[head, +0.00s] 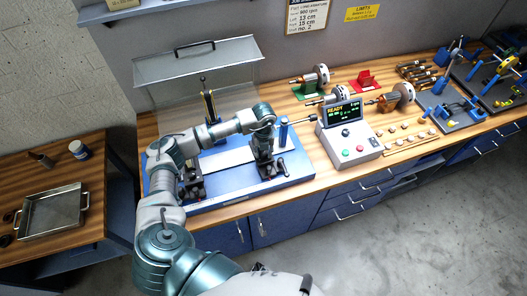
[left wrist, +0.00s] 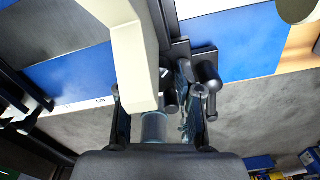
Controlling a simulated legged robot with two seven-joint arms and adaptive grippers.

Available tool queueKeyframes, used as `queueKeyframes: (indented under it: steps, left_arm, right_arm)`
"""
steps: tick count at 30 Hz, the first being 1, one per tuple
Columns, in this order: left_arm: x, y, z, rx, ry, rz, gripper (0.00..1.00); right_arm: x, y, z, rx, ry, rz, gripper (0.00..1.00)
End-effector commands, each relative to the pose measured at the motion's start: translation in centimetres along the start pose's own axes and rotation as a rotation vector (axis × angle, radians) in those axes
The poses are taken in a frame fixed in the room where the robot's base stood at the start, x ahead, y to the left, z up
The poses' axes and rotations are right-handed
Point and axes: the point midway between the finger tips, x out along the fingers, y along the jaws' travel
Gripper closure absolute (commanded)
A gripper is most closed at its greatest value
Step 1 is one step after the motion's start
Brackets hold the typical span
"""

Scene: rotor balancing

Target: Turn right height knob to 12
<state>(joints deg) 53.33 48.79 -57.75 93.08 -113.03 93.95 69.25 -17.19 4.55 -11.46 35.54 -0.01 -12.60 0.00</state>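The balancing machine has a blue base (head: 222,196) on the wooden bench, with a dark left support (head: 193,187) and a dark right support (head: 266,170). My left arm reaches over the base, and my left gripper (head: 264,150) points down at the right support. In the left wrist view, its two dark fingers (left wrist: 159,122) stand apart. A grey-blue cylinder (left wrist: 154,127) shows between them, with gaps at its sides; I cannot tell whether it is the height knob. A black lever (left wrist: 208,82) lies beside the right finger. Knob markings are not readable. My right gripper is not visible.
The control box (head: 346,135) reads READY and stands right of the base. A clear hinged cover (head: 197,65) is raised behind. A blue post (head: 283,132) stands near my gripper. A metal tray (head: 53,211) lies on the left table.

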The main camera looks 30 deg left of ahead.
Motion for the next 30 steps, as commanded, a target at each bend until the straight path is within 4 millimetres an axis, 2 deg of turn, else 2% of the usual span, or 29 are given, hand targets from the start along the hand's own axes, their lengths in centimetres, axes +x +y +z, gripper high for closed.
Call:
queueKeyframes:
  steps: [2, 10, 14, 17, 24, 30]
  left_arm:
    - [0.0, 0.0, 0.0, 0.000, 0.000, 0.000, 0.44]
    - [0.0, 0.1, 0.2, -0.003, -0.002, -0.001, 0.44]
    - [-0.9, 0.1, 0.3, -0.003, -0.003, -0.002, 0.44]
    - [-2.6, 0.1, 0.3, -0.002, -0.004, -0.003, 0.44]
    - [-8.0, 0.0, 0.2, -0.002, -0.004, -0.004, 0.44]
    - [-11.0, 0.0, 0.2, -0.001, -0.002, -0.002, 0.44]
  right_arm:
    - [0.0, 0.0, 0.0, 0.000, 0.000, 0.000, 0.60]
    - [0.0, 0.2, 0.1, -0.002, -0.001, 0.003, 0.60]
    - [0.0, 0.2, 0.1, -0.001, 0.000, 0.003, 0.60]
    - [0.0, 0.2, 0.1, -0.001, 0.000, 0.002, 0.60]
    - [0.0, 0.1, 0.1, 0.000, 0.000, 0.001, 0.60]
    - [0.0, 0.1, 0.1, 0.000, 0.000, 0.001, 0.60]
